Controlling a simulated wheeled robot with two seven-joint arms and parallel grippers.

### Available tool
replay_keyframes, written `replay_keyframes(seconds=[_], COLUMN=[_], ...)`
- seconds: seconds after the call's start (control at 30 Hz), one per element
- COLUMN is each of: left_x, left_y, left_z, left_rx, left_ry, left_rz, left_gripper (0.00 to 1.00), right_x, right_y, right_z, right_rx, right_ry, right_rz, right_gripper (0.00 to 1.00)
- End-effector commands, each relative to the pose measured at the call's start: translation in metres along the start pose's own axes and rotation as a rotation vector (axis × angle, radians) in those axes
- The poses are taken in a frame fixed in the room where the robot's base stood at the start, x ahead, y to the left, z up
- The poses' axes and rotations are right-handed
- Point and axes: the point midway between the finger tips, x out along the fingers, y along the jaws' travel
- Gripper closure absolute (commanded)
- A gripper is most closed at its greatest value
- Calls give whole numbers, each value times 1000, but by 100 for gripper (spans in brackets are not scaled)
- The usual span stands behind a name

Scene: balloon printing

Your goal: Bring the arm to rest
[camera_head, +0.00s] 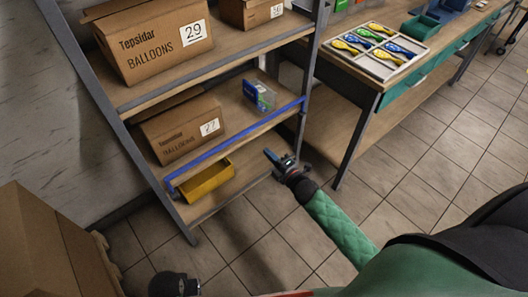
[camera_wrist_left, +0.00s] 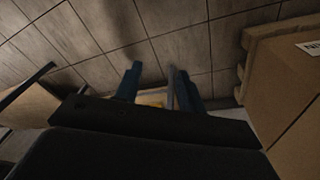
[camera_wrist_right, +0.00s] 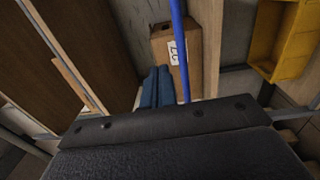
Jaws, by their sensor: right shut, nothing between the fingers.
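My right arm reaches from the lower right across the head view. Its right gripper (camera_head: 272,156) is by the right front post of the shelf rack, beside the lower shelves. In the right wrist view its blue fingers (camera_wrist_right: 157,88) are together with nothing between them. My left gripper (camera_wrist_left: 158,86) shows in the left wrist view with its fingers apart over the tiled floor and nothing held. In the head view the left gripper's fingers cannot be made out.
The shelf rack (camera_head: 222,116) holds Tepsidar balloon boxes 29 (camera_head: 157,43) and 27 (camera_head: 181,131), a blue packet (camera_head: 259,95) and a yellow bin (camera_head: 207,182). A workbench (camera_head: 352,90) with a balloon tray (camera_head: 374,49) stands right. A carton (camera_head: 50,250) is lower left. Floor between is clear.

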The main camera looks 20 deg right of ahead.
Motion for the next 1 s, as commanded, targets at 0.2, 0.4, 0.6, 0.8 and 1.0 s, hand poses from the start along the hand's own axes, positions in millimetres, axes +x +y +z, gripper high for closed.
replay_keyframes(seconds=[0.2,0.4,0.6,0.8,1.0], left_x=[-9,-9,-9,-8,-8], left_y=[1,1,1,1,1], left_z=[0,0,0,1,1], left_rx=[0,0,-1,0,0], left_ry=[1,0,-1,-3,-2], left_rz=[1,1,2,1,1], left_gripper=[60,60,60,60,60], right_x=[-8,-8,-8,-16,-36], right_y=[2,2,-7,-34,-55], right_z=[0,0,10,40,65], right_rx=[1,8,101,291,545], right_ry=[1,0,-59,-250,-509], right_rz=[0,0,-47,-173,-310], right_gripper=[100,100,100,100,100])
